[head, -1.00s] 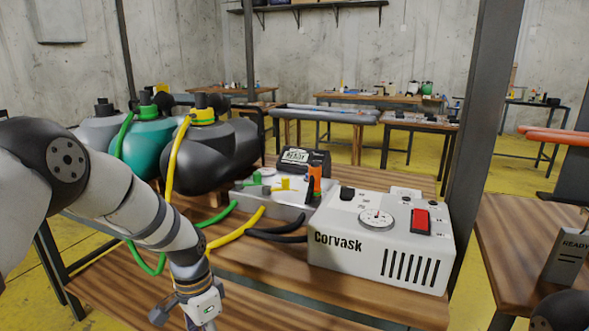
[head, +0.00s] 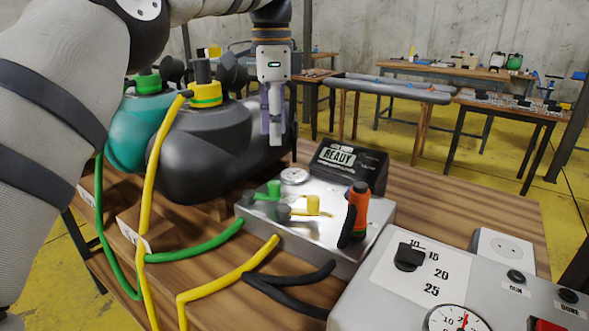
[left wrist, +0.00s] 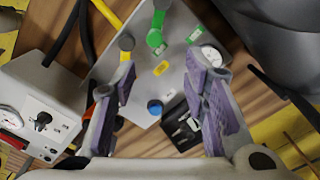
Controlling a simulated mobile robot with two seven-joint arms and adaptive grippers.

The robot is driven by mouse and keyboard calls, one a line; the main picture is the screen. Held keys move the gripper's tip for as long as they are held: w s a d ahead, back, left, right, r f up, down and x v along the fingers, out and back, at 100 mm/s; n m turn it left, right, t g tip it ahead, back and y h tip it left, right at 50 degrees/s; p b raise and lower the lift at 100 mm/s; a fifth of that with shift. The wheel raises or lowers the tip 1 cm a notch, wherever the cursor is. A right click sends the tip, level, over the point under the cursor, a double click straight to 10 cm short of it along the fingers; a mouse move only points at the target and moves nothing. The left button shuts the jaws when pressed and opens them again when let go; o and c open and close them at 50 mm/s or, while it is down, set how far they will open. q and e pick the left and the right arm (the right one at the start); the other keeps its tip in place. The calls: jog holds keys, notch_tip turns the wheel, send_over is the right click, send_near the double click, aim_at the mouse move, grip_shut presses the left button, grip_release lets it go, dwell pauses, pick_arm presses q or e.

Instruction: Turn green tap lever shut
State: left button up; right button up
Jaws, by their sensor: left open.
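The green tap lever (head: 270,190) stands on the grey metal manifold box (head: 340,252), beside the yellow tap lever (head: 312,206). In the left wrist view the green lever (left wrist: 155,38) is near the top of the box, beyond the fingertips. My left gripper (head: 273,130) points down in the head view, above and behind the box, apart from the lever. In the left wrist view its two purple-padded fingers (left wrist: 160,95) are spread wide with nothing held between them. My right gripper is not in view.
An orange-and-black handle (head: 357,210) stands on the box's right side. A READY display (head: 350,165) and round gauge (head: 294,176) are behind. Green (head: 195,247) and yellow (head: 230,270) hoses run in front.

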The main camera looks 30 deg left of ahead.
aim_at(273, 183)
pick_arm(q)
jog(key=f, duration=0.1)
jog(key=s+f, duration=0.1)
jog(key=f, duration=0.1)
jog(key=shift+s+f, duration=0.1)
jog(key=shift+s, duration=0.2)
jog(key=f, duration=0.8)
jog(key=shift+w+p, duration=0.25)
jog(key=shift+p, duration=0.15)
grip_shut()
